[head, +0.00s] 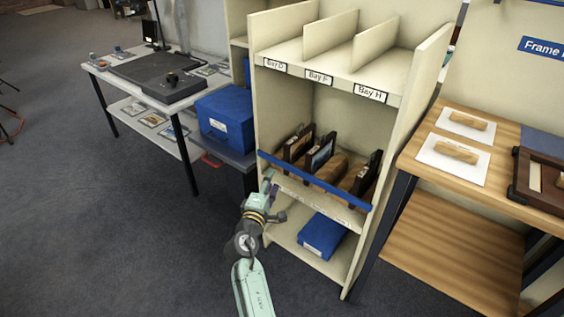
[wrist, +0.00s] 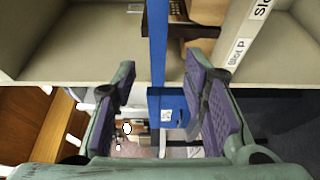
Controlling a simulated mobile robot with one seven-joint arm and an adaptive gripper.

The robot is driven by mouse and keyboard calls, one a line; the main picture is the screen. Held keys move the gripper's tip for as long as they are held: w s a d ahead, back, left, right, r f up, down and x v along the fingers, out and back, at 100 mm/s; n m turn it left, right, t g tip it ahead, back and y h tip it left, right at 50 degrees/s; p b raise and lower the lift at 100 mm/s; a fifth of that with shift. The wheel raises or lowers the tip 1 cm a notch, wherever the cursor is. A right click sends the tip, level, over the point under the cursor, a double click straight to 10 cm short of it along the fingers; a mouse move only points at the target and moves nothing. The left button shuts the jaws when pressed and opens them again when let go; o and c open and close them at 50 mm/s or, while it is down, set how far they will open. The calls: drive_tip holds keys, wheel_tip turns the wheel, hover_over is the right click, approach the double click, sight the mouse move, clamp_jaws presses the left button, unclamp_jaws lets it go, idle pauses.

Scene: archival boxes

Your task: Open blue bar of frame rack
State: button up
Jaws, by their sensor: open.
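The blue bar (head: 312,181) runs across the front of the frame rack (head: 268,105), from the left post to the right side, in front of several upright frames (head: 320,153). In the wrist view the bar (wrist: 157,40) stands upright in the picture, in line with the gap between my fingers. My gripper (head: 270,182) is near the bar's left part, at or just below it. In the wrist view my gripper (wrist: 160,78) is open, with one purple-padded finger on each side. I cannot tell whether either finger touches the bar.
A blue box (head: 322,236) lies on the rack's lower shelf. Another blue box (head: 225,117) stands on a low surface left of the rack. A wooden table (head: 412,160) with cards and a frame is close on the right. The floor (head: 110,230) at left is clear.

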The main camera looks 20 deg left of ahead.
sight(278, 163)
drive_tip(key=w, duration=1)
drive_tip(key=shift+a+r+p, duration=0.15)
drive_tip(key=shift+a+p, duration=0.15)
drive_tip(key=shift+p, duration=0.05)
drive_tip(key=shift+c, duration=0.4)
clamp_jaws()
